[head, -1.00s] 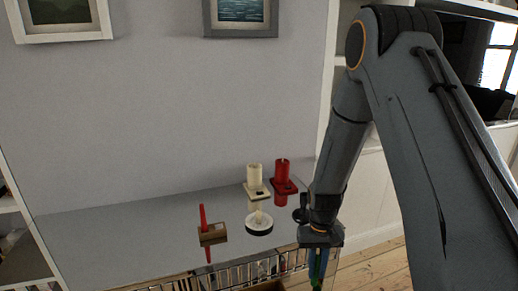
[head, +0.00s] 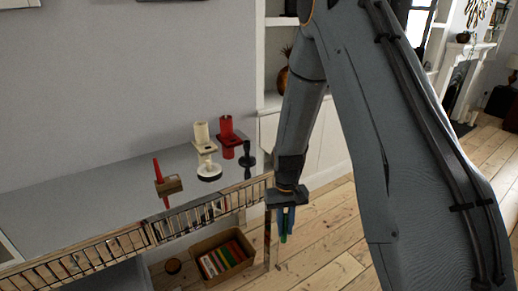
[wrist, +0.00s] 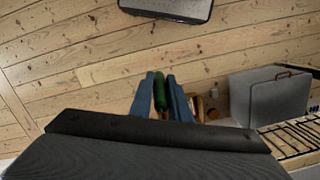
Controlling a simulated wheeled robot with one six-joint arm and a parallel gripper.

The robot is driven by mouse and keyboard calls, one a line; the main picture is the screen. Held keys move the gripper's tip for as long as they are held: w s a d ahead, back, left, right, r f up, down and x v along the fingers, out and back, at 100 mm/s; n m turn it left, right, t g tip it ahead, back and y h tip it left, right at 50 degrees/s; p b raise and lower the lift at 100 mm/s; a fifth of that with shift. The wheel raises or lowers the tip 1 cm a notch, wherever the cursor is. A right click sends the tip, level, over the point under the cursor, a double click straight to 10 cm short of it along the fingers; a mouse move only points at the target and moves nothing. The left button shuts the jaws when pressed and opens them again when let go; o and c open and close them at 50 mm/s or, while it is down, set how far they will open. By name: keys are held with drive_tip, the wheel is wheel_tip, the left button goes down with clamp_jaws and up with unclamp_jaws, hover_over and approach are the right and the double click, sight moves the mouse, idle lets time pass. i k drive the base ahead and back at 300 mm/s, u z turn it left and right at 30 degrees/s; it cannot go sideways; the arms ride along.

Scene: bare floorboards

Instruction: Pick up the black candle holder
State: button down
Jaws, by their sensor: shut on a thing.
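A small black candle holder (head: 247,155) stands near the right end of the glossy grey shelf top, right of the red candle. My gripper (head: 285,222) hangs to the right of the shelf's end, lower than the holder and apart from it. Its blue fingers are shut on a slim green thing (head: 283,238), perhaps a candle. In the wrist view the green thing (wrist: 159,92) shows between the fingers (wrist: 160,98); its lower end is hidden by the gripper body. I cannot make out the black holder in the wrist view.
A box of colored items (head: 225,260) sits below. Open floorboards lie right.

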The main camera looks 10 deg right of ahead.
sight(247, 160)
drive_tip(key=z, duration=0.7)
drive_tip(key=i, duration=0.6)
drive_tip(key=u, duration=0.75)
